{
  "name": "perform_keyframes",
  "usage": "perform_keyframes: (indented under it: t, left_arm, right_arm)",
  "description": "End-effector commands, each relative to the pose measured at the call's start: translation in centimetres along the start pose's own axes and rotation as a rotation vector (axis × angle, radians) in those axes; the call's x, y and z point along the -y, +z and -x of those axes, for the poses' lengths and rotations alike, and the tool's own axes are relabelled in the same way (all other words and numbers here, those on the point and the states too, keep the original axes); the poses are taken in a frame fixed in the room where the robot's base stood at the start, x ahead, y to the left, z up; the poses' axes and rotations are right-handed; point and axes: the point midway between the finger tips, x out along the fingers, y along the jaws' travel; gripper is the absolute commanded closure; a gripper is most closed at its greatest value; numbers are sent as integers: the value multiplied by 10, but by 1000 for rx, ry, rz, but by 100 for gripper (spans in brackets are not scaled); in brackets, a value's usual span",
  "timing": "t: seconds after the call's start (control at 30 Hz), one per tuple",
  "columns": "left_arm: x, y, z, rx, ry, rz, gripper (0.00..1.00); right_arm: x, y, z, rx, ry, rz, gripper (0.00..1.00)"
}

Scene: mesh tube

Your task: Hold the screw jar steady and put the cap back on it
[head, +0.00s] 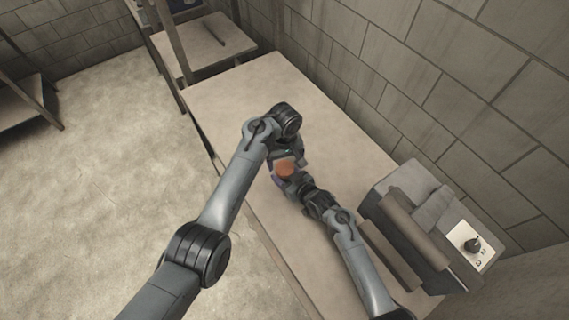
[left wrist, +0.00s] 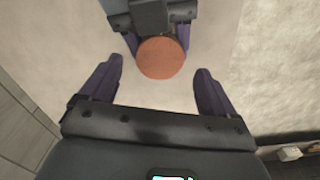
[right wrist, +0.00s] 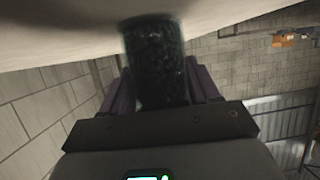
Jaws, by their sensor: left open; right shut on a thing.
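The orange cap (head: 285,168) shows as a round disc from above in the left wrist view (left wrist: 160,58). It lies over the place where my right gripper holds the jar; I cannot tell whether it is seated or threaded. The dark, glassy screw jar (right wrist: 155,60) stands between the purple fingers of my right gripper (right wrist: 160,85), which is shut on it near the tabletop. The jar's capped end is hidden in the right wrist view. My left gripper (left wrist: 160,75) is open above the cap, fingers spread to either side and apart from it.
The long pale table (head: 260,90) is mostly clear behind the grippers. A grey machine with rollers and a knob panel (head: 470,245) stands at the right end. A block wall (head: 400,80) runs along the far side. Another table (head: 205,50) stands at the back.

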Motion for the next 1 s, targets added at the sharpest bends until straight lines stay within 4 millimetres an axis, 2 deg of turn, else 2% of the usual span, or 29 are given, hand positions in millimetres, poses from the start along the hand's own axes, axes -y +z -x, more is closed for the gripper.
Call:
perform_keyframes:
  t: [0.13, 0.5, 0.8, 1.0]
  left_arm:
    - [0, 0, 8, 1, 0, 0, 10]
    - [0, 0, 10, 0, -1, 13, 13]
    - [-1, -1, 37, -5, -2, 222, 13]
    - [0, 1, 44, 1, 0, 284, 13]
  right_arm:
    - [0, 0, 0, 0, 0, 0, 100]
    - [0, 0, 0, 0, 0, 0, 100]
    - [0, 0, 0, 0, 0, 0, 100]
    - [0, 0, 0, 0, 0, 0, 100]
